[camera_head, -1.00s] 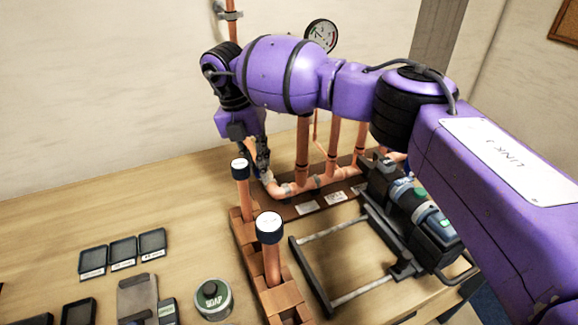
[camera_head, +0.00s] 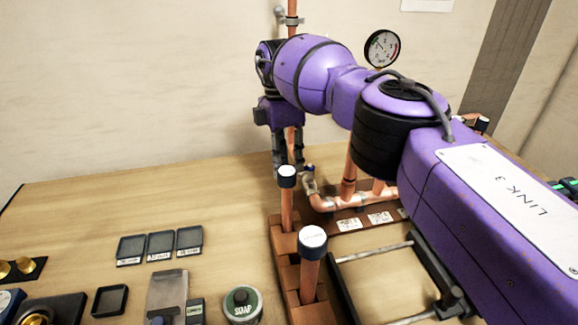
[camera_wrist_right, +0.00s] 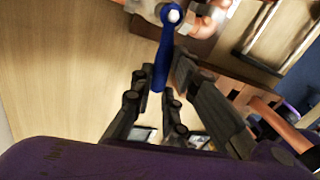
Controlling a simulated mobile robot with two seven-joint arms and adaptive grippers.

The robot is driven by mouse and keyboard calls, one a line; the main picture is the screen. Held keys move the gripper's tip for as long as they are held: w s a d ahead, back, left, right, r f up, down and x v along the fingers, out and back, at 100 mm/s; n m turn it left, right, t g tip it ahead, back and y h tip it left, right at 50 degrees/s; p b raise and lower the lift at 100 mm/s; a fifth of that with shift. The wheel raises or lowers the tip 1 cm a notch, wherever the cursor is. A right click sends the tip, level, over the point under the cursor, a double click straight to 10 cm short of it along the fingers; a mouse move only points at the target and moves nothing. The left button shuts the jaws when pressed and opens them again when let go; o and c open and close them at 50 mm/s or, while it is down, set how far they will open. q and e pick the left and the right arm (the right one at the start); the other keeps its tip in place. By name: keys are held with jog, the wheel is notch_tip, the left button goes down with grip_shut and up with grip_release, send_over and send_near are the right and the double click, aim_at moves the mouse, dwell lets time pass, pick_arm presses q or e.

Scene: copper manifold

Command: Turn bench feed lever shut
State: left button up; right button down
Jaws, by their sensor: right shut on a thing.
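The bench feed lever is a blue handle (camera_wrist_right: 165,52) with a pale nut at its pivot, beside copper pipe in the right wrist view. Its free end lies between the fingers of my right gripper (camera_wrist_right: 160,80), which is shut on it. In the head view my right gripper (camera_head: 285,153) points down behind a capped copper post. A small blue part of the valve (camera_head: 309,169) shows just right of the fingers, at the left end of the copper manifold (camera_head: 347,197). The rest of the lever is hidden there. My left gripper is not in view.
Two capped copper posts (camera_head: 312,242) stand in front of the manifold. A round gauge (camera_head: 382,48) is behind my arm. Small black trays (camera_head: 160,246) and a soap tin (camera_head: 242,304) are on the bench. The wood left of the gripper is clear.

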jog(key=shift+w+a+r+m+b, duration=0.15)
jog(key=shift+w+m+b, duration=0.4)
jog(key=shift+m, duration=0.65)
jog(key=shift+w, duration=0.2)
jog(key=c, duration=1.8)
grip_release()
jog(key=shift+o, duration=0.4)
jog(key=shift+w, duration=0.1)
jog(key=shift+y, duration=0.3)
